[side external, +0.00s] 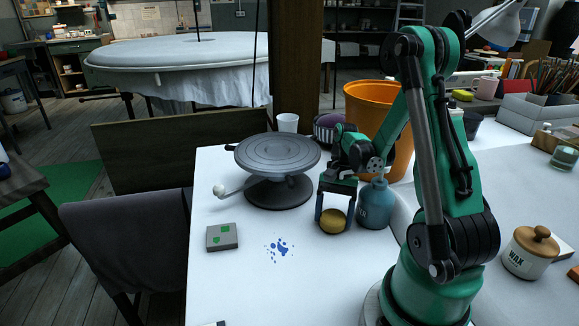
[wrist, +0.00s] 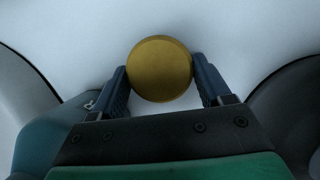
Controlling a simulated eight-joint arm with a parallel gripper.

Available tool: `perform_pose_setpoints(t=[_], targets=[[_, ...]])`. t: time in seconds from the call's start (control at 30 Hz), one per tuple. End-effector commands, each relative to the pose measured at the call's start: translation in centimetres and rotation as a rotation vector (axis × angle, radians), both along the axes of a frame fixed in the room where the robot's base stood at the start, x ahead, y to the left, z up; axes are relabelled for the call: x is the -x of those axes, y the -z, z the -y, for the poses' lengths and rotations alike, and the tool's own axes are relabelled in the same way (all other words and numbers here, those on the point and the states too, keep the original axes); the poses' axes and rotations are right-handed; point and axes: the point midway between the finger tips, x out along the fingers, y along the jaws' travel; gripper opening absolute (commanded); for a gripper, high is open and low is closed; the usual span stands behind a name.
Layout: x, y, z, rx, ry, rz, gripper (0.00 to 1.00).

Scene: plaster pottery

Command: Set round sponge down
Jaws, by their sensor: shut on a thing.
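The round sponge (side external: 333,221) is a yellow-brown disc in the side view, low at the white table. My gripper (side external: 334,216) points down with its two fingers on either side of the sponge and is shut on it. In the wrist view the sponge (wrist: 160,69) sits between the fingertips of my gripper (wrist: 162,82), with pale table surface beyond it. I cannot tell whether the sponge touches the table or hangs just above it.
A blue bottle (side external: 374,205) stands close to the right of my gripper. A grey turntable (side external: 277,160) is close on the left. An orange bucket (side external: 400,155) stands behind. A grey block (side external: 222,237) and blue paint spots (side external: 279,248) lie at the front left; the table between is clear.

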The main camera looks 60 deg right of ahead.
Motion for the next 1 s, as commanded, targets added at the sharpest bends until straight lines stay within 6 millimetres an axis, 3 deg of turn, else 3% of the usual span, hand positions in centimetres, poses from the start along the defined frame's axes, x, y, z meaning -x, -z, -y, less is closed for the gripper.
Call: perform_pose_setpoints(t=[0.1, 0.13, 0.17, 0.63, 1.0], targets=[[0.0, 0.3, 0.0, 0.0, 0.0, 0.0, 0.14], [0.0, 0.3, 0.0, 0.0, 0.0, 0.0, 0.74], [0.0, 0.3, 0.0, 0.0, 0.0, 0.0, 0.82], [-0.1, -0.7, 0.3, 0.0, 0.0, 0.0, 0.84], [-0.7, -6.8, 2.7, -0.001, 0.001, -0.001, 0.84]])
